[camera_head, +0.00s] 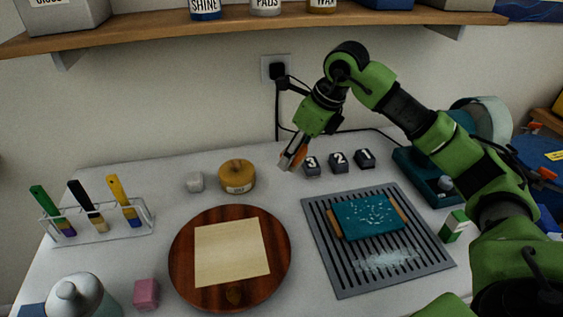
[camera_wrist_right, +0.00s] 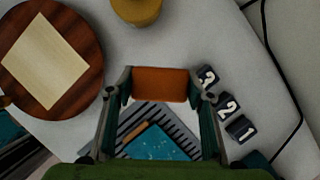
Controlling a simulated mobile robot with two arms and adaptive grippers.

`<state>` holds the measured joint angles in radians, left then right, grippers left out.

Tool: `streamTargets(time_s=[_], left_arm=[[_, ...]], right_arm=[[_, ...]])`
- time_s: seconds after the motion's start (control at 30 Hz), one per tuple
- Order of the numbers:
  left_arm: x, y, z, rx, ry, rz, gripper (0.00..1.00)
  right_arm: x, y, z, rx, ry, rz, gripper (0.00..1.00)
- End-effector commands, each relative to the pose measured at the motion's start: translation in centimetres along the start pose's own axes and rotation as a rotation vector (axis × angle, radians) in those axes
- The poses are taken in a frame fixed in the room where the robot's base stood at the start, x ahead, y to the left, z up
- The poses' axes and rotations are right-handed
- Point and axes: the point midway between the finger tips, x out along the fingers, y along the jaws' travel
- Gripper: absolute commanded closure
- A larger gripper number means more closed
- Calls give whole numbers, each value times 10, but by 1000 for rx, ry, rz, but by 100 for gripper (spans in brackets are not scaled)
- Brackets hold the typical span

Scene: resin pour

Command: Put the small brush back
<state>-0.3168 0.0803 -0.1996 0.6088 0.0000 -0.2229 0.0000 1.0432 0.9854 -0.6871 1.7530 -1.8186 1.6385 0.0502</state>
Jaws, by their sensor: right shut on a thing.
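My right gripper (camera_head: 292,160) is shut on an orange-brown block-like thing (camera_head: 300,157), raised at the back middle of the table, left of the black numbered blocks. In the right wrist view this thing (camera_wrist_right: 160,84) spans the gap between the fingers. It may be the small brush; no bristles can be made out. Three brushes with green (camera_head: 40,197), black (camera_head: 79,192) and yellow (camera_head: 117,190) handles stand in a clear rack (camera_head: 100,238) at the left. My left gripper is not in view.
A round wooden board (camera_head: 182,270) with a pale sheet (camera_head: 232,252) lies front middle. A slotted grey mat (camera_head: 345,283) carries a teal block (camera_head: 367,216) and pale dust (camera_head: 385,259). A yellow round container (camera_head: 237,176), black numbered blocks (camera_head: 338,161) and a pink cube (camera_head: 146,292) stand around.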

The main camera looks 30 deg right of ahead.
Motion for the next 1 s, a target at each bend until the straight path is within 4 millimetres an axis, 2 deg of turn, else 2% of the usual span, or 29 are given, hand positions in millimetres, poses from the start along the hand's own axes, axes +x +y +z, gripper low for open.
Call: streamTargets(time_s=[0.07, 0.17, 0.3, 0.47, 0.6, 0.8, 1.0], left_arm=[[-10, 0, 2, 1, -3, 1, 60], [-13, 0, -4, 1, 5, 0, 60], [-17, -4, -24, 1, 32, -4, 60], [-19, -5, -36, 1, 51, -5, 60], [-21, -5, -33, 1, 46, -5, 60], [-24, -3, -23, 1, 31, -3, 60], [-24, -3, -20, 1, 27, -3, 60]], right_arm=[[12, -10, 14, 3, 1, 5, 69], [38, -19, 16, 3, 4, 4, 69], [64, -28, 22, 1, 2, 3, 69], [76, -34, 24, 0, 0, 1, 69], [87, -37, 26, 1, 1, 2, 69], [111, -37, 14, 1, 0, 1, 69], [112, -37, 14, 0, -2, -1, 69]])
